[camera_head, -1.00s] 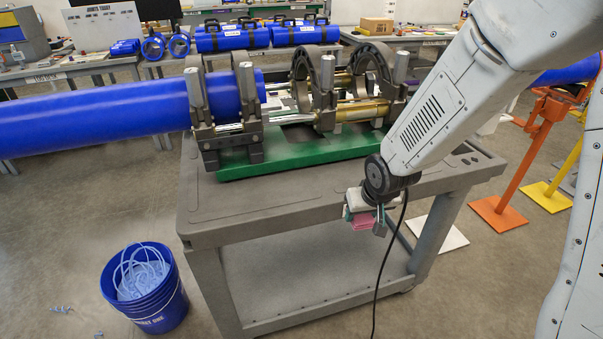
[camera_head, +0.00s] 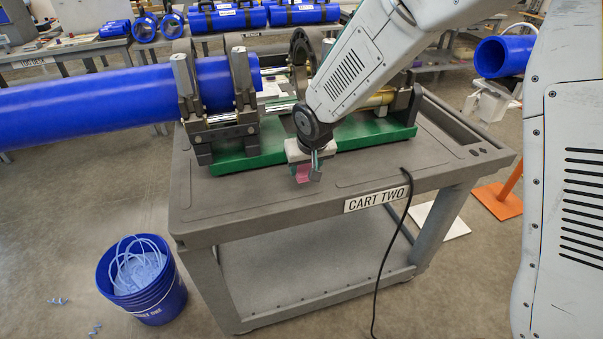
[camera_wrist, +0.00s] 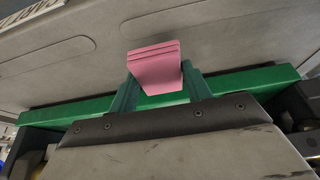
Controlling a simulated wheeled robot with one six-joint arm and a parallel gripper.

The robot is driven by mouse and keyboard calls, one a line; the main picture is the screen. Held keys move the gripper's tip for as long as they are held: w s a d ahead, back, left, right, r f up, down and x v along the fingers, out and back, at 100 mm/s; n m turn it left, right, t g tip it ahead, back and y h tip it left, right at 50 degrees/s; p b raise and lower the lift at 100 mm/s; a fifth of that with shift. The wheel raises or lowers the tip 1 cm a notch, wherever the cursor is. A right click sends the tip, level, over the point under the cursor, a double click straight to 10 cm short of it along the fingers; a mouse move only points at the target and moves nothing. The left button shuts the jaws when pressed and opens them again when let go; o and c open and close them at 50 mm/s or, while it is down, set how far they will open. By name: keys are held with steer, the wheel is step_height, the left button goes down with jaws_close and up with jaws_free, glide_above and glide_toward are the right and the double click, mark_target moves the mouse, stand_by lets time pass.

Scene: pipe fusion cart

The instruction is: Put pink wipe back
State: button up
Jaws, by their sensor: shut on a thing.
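The pink wipe (camera_head: 303,172) is a small folded pad held in my gripper (camera_head: 309,173). In the wrist view the pink wipe (camera_wrist: 155,67) shows as a layered stack between the two green fingers of my gripper (camera_wrist: 158,82), which is shut on it. My gripper is above the grey top of the cart (camera_head: 240,205), labelled CART TWO, in front of the green base (camera_head: 235,159) of the pipe fusion machine. The wipe appears to be clear of the cart top, though the exact gap is hard to tell.
A long blue pipe (camera_head: 90,104) sits in the machine's clamp (camera_head: 186,92) and sticks out to the left. A blue bucket (camera_head: 150,300) with pale shavings stands on the floor at the cart's left. A black cable (camera_head: 393,245) hangs over the front edge. The cart's front left top is clear.

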mark_target(303, 168)
steer(key=shift+w+a, duration=0.4)
steer(key=shift+w, duration=0.05)
steer(key=shift+w+a+f, duration=0.1)
steer(key=shift+w+f, duration=0.05)
steer(key=shift+f, duration=1.7)
steer(key=o, duration=1.1)
steer(key=shift+f, duration=0.15)
steer(key=v, duration=1.2)
steer(key=shift+r, duration=0.2)
